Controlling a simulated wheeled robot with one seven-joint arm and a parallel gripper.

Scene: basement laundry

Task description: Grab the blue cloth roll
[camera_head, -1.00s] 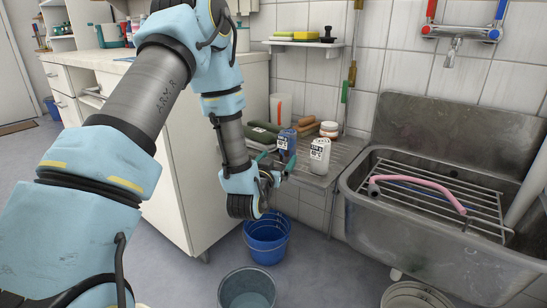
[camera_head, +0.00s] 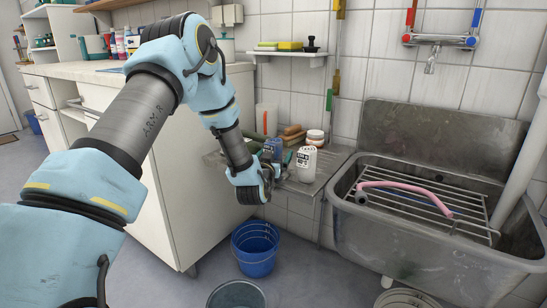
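A small blue item with a pale label (camera_head: 272,147) stands on the metal drainboard left of the sink. It is the only blue thing there, but I cannot make out whether it is a cloth roll. Its lower part is hidden by my gripper (camera_head: 275,165). My gripper is in front of it, low at the drainboard's front left edge. Its teal fingers look apart, with nothing seen between them; their tips are partly hidden. I cannot tell whether they touch the blue item.
A white labelled bottle (camera_head: 306,164) stands close right of my gripper. Brown rolls (camera_head: 293,135) and a jar (camera_head: 315,137) are behind. The metal sink (camera_head: 400,228) is to the right, the white cabinet (camera_head: 175,165) to the left. A blue bucket (camera_head: 255,252) stands below on the floor.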

